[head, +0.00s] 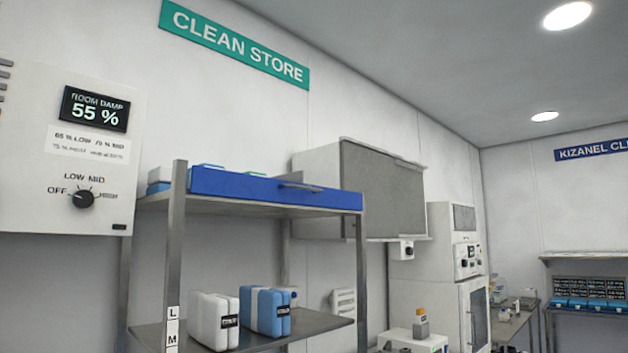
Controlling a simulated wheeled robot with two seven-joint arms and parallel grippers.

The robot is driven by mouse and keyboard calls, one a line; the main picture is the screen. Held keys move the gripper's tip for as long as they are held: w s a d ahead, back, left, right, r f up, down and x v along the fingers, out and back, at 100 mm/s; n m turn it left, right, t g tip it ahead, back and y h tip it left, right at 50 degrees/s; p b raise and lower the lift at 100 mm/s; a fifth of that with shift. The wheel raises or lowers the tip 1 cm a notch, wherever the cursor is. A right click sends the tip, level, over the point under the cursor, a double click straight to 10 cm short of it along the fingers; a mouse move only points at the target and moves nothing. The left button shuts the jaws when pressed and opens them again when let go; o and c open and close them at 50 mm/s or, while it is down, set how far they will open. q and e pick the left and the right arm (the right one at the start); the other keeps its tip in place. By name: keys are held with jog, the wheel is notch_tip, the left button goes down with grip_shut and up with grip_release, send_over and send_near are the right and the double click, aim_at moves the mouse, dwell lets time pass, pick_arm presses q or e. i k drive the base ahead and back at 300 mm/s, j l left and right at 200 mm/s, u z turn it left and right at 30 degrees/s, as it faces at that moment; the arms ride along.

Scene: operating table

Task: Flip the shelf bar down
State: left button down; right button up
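A blue bar (250,188) with a small grey handle (300,187) runs along the front edge of the top shelf of a metal rack. It stands upright, its broad face toward me. Behind it on the top shelf, the tops of a few blue, white and green items (207,166) show; the rest of them is hidden by the bar. Neither of my grippers is in the head view, so I cannot see whether they are open or shut.
A control panel (68,148) is on the wall at left. A grey wall cabinet (382,192) and a white machine (440,245) stand at right. The space before the bar looks clear.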

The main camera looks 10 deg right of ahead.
aim_at(205, 181)
jog(key=i+l+u, duration=0.15)
jog(key=l, duration=0.45)
jog(key=i+l+u, duration=0.15)
jog(key=i+l, duration=0.15)
jog(key=l, duration=0.3)
jog(key=i+l+u, duration=0.15)
jog(key=l, duration=0.45)
jog(key=i+l+u, duration=0.1)
jog(key=l, duration=0.55)
jog(key=i+l+u, duration=0.15)
jog(key=l, duration=0.55)
jog(key=i+l+u, duration=0.15)
jog(key=l, duration=0.5)
jog(key=k, duration=0.05)
